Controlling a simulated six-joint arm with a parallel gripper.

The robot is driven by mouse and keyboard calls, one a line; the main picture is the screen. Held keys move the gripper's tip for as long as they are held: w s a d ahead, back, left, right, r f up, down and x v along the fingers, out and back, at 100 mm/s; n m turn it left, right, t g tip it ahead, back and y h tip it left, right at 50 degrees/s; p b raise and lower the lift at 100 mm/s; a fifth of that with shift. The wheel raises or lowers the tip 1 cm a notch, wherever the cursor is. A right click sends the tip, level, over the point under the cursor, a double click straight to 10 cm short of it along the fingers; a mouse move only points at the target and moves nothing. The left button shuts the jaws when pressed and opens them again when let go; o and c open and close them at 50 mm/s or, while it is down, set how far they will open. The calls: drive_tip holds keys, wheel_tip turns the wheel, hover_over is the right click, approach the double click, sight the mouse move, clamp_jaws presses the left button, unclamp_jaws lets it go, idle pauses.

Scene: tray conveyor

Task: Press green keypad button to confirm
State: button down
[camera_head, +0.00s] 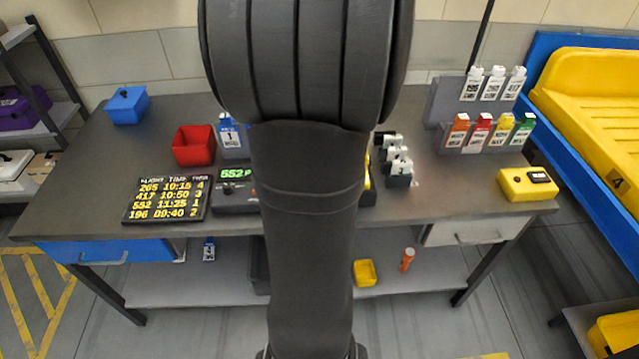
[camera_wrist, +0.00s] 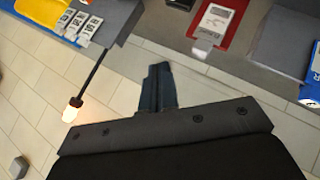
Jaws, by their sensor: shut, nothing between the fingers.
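No green keypad button can be made out in either view. In the head view my arm covers the middle of the table. A dark device with a lit green display (camera_head: 234,174) reading "552" shows at the arm's left edge, partly hidden. A sliver of something yellow (camera_head: 367,180) shows at the arm's right edge, too covered to identify. My gripper (camera_wrist: 158,84) shows in the wrist view with its fingers together and nothing held. It points towards a tiled wall and appears apart from everything around it. In the head view the gripper is hidden.
A flight board (camera_head: 166,200), red bin (camera_head: 193,146) and blue box (camera_head: 127,105) stand on the left of the table (camera_head: 440,195). A yellow box with a dark screen (camera_head: 528,184) stands right, below coloured tags (camera_head: 490,134). The wrist view shows a glowing lamp (camera_wrist: 71,110) on a pole.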

drive_tip(key=s+a+f+n+y, duration=0.3)
drive_tip(key=a+f+n+y, duration=0.1)
drive_tip(key=a, duration=0.2)
drive_tip(key=s+a+f+n+t+y, duration=0.1)
drive_tip(key=s+a+f+n+y, duration=0.2)
drive_tip(key=a+f+n+y, duration=0.1)
drive_tip(key=shift+s+a+f+n, duration=0.3)
drive_tip(key=shift+a+f, duration=0.3)
drive_tip(key=shift+a, duration=0.4)
drive_tip(key=shift+f, duration=4.4)
drive_tip(key=shift+f, duration=0.4)
